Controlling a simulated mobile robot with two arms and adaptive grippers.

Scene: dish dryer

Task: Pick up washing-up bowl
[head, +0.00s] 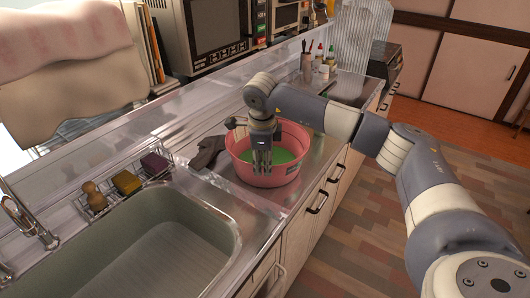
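The washing-up bowl (298,174) is round and pink, with green showing inside it. It stands upright on the steel counter to the right of the sink. My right gripper (262,173) points straight down at the bowl, and its fingers overlap the bowl's near side in the head view. The fingers look close together, but I cannot tell whether they are open or shut on the wall. The gripper and wrist hide part of the bowl's inside and rim. My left gripper is not in view.
A grey sink (150,255) lies at the left front, with a tap (25,220) and a wire rack (125,187) of sponges behind it. A dark cloth or glove (207,153) lies left of the bowl. Bottles (319,58) stand farther back. Floor is free at right.

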